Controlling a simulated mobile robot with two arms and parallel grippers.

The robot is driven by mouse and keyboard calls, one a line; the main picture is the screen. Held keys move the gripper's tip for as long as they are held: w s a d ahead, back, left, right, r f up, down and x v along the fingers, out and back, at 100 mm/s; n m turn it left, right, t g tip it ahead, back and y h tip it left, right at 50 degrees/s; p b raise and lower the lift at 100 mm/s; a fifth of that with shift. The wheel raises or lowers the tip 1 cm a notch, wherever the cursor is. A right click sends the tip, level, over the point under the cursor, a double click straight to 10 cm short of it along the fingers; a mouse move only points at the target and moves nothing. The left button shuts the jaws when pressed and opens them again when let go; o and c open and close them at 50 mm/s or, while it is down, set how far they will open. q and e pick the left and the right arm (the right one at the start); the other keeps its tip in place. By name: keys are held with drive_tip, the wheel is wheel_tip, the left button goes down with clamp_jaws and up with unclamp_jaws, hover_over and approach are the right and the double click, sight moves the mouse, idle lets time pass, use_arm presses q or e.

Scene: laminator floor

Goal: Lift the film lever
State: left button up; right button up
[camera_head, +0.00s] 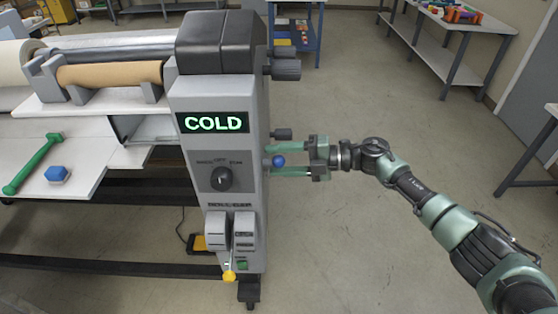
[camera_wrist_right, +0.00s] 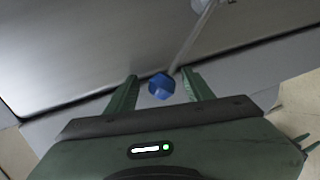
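A lever with a blue knob (camera_head: 279,160) is on the right side of the grey laminator (camera_head: 218,155). In the right wrist view, the blue knob (camera_wrist_right: 161,87) sits at the end of a thin grey rod (camera_wrist_right: 194,42). My right gripper (camera_head: 276,160) reaches in from the right with its two green fingers open, one above and one below the knob. In the right wrist view, the fingers (camera_wrist_right: 162,84) stand on either side of the knob, with gaps visible. No label shows which lever is the film lever. My left gripper is not in view.
The laminator's front has a lit "COLD" display (camera_head: 213,123), a black dial (camera_head: 221,179) and a yellow-knobbed lever (camera_head: 229,275). Dark knobs (camera_head: 286,68) jut from its right side.

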drive_tip(key=shift+s+d+b, duration=0.1)
drive_tip(key=shift+d+b, duration=0.25)
drive_tip(key=shift+d, duration=0.2)
drive_tip(key=b+v, duration=0.2)
drive_tip(key=v, duration=0.4)
drive_tip(key=shift+d+r, duration=0.15)
drive_tip(key=shift+d, duration=0.15)
